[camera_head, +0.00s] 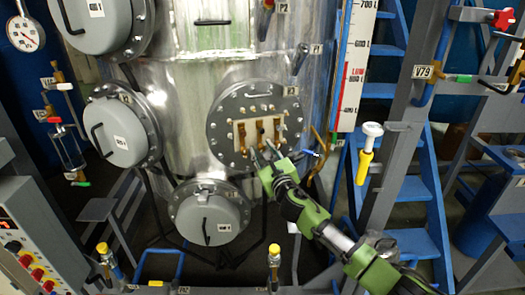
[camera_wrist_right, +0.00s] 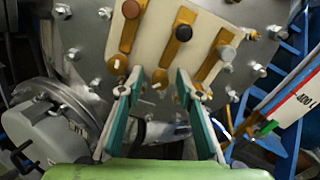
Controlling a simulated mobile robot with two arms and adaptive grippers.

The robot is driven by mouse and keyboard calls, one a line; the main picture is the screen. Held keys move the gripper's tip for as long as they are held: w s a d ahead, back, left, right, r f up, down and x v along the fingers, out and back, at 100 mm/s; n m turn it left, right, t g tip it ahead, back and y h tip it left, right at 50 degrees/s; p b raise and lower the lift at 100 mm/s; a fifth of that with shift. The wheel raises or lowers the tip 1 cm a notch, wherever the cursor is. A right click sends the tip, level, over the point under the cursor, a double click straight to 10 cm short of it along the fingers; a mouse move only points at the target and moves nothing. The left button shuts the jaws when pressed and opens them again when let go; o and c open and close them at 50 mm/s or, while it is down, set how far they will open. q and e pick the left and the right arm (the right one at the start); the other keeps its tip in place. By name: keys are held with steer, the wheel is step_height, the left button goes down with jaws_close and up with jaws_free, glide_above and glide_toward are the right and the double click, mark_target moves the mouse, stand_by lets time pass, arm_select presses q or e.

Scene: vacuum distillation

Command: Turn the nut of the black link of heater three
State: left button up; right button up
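A round bolted grey flange (camera_head: 222,112) on the steel vessel carries a cream plate (camera_head: 240,128) with three brass links. My right gripper (camera_head: 262,154) is at the lower edge of the plate. In the right wrist view its fingers (camera_wrist_right: 160,80) are apart, and the lower end of the black-capped link appears between the tips. Contact cannot be told. My left gripper is out of view.
The neighbouring links have a reddish-brown cap (camera_wrist_right: 131,9) and a greyish-brown cap (camera_wrist_right: 228,53). Bolts (camera_wrist_right: 260,70) ring the flange. A grey round cover (camera_head: 212,216) lies below, another (camera_head: 122,132) left. A level scale (camera_head: 354,70) and blue stairs (camera_head: 413,190) stand right.

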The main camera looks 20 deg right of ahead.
steer(key=shift+w, duration=0.15)
jaws_close()
